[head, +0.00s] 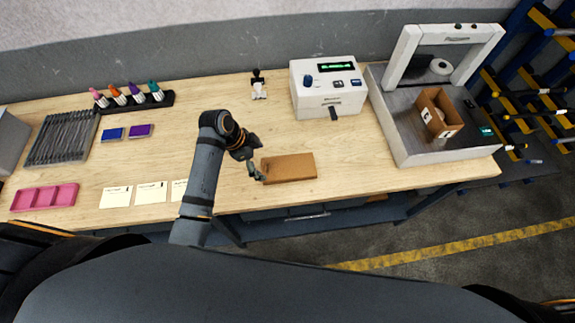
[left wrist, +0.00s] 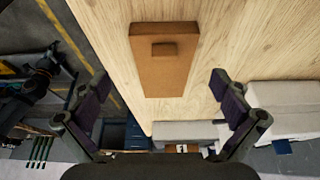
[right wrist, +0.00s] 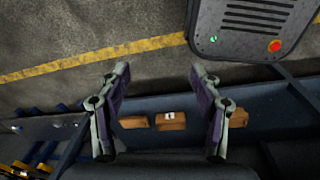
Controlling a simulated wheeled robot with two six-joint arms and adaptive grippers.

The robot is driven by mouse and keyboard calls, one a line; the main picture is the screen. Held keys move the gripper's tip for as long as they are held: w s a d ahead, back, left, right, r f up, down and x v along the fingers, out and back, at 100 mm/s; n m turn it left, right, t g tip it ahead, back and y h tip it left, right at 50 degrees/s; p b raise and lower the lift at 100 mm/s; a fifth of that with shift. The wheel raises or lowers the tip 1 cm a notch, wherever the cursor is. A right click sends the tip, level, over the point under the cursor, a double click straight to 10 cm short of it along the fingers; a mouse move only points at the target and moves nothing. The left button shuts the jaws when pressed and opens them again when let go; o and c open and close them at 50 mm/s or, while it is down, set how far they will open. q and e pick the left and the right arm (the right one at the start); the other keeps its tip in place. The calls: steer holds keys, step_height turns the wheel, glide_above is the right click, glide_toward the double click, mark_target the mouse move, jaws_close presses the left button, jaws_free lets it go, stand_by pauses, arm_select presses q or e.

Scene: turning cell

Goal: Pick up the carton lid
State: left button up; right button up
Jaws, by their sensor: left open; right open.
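The carton lid (head: 288,168) is a flat brown cardboard piece lying near the front edge of the wooden table. In the left wrist view the lid (left wrist: 165,75) shows a small raised block on top and lies ahead of the fingers, apart from them. My left gripper (head: 256,171) is open and empty at the lid's left end; the head view does not settle whether it touches. My right gripper (right wrist: 160,72) is open and empty, away from the lid, and is not in the head view. An open brown carton (head: 439,112) stands in the grey framed station.
The grey framed station (head: 408,140) stands at the table's right end. A white device with a display (head: 328,95) is behind the lid. White cards (head: 151,192) and a pink tray (head: 45,198) lie to the left. Table around the lid is clear.

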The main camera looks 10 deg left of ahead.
mark_target(265, 166)
arm_select(q)
steer(key=shift+w+d+f, duration=0.1)
steer(key=shift+w+f, duration=0.3)
steer(key=shift+f, duration=0.05)
step_height(265, 166, down, 2)
steer(key=shift+d+p, duration=0.1)
steer(key=shift+p, duration=0.85)
steer(key=x, duration=0.3)
steer(key=shift+s, duration=0.1)
steer(key=c, duration=0.7)
steer(key=shift+c, duration=1.3)
arm_select(e)
steer(key=shift+t, duration=0.3)
steer(key=w+r, duration=0.1)
steer(key=w, duration=0.1)
steer(key=w+r, duration=0.1)
steer(key=shift+w+a+r, duration=0.1)
steer(key=shift+w+r, duration=0.2)
steer(key=shift+w, duration=0.1)
